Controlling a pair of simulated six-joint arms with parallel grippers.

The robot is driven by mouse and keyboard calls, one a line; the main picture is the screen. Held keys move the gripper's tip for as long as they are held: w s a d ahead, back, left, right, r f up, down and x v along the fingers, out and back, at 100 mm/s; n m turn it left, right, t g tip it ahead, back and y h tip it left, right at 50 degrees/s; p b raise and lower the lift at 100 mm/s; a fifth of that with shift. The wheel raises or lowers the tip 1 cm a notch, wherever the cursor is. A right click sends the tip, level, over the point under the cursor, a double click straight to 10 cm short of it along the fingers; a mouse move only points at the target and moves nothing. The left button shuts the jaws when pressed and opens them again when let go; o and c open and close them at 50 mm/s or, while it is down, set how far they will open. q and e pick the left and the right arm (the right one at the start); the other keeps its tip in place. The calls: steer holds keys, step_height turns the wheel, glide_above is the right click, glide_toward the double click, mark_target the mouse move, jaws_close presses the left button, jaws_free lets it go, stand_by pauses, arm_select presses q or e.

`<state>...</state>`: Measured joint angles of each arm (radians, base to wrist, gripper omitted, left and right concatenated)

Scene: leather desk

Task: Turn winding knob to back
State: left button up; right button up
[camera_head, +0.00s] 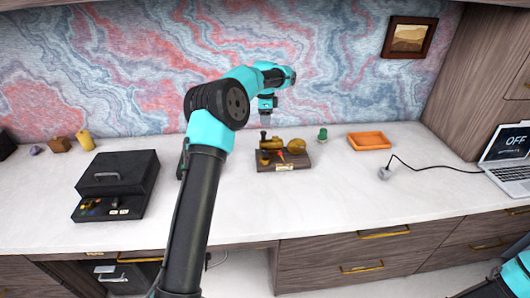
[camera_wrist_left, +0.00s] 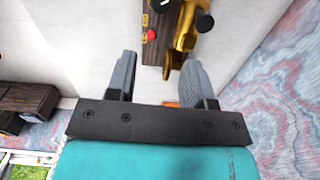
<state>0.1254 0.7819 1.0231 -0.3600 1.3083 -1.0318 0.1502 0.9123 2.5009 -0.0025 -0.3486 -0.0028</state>
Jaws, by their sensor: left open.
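A brass device (camera_head: 297,147) with a drum-like body and a short upright post stands on a dark wooden base (camera_head: 292,165) at the middle of the desk. A small red part sits at its front. I cannot tell which part is the winding knob. My left gripper (camera_head: 267,104) is above and behind the device, apart from it. In the left wrist view my left gripper (camera_wrist_left: 158,75) is open and empty, with the brass device (camera_wrist_left: 187,40) beyond its fingertips, partly cut off by the top edge. My right gripper is out of frame.
A black box (camera_head: 118,178) with a handle stands left. A green item (camera_head: 322,134) and an orange tray (camera_head: 369,141) are right of the device. A plug with a cable (camera_head: 384,173) leads to a laptop (camera_head: 508,160). The front middle desk is clear.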

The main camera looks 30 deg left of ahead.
mark_target(265, 152)
arm_select(q)
steer(key=shift+m, duration=0.8)
steer(key=shift+f, duration=0.1)
step_height(265, 152, down, 17)
steer(key=shift+f, duration=0.15)
stand_by(0.4)
steer(key=c, duration=0.7)
